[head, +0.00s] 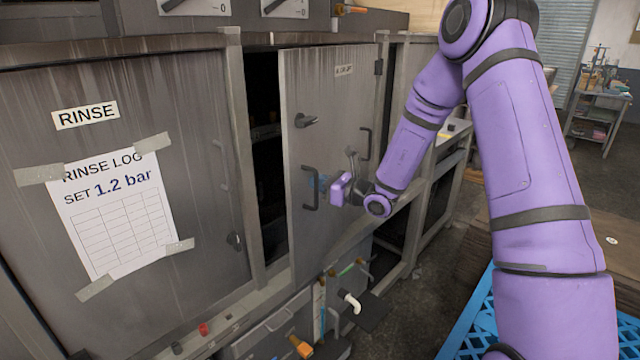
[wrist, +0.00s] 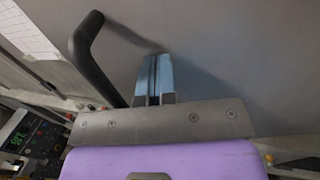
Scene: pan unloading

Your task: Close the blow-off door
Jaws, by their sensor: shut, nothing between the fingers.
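The blow-off door (head: 335,225) is a grey metal door with a small label near its top, hinged on its right side. It stands partly open, with a dark gap along its left edge. It carries a black pull handle (head: 310,188) and a latch lever (head: 306,120) above it. My gripper (head: 322,183) is at the door's face, just right of the pull handle. In the wrist view its blue fingers (wrist: 153,75) are together and empty, pointing at the grey panel, with the black handle (wrist: 90,50) to their left. I cannot tell whether the fingertips touch the door.
The rinse door (head: 200,200) on the left is shut, with a taped rinse log (head: 115,215). Pipes and a white elbow (head: 350,302) stick out below the blow-off door. A blue crate (head: 465,325) stands at the lower right. A side table (head: 600,100) is far right.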

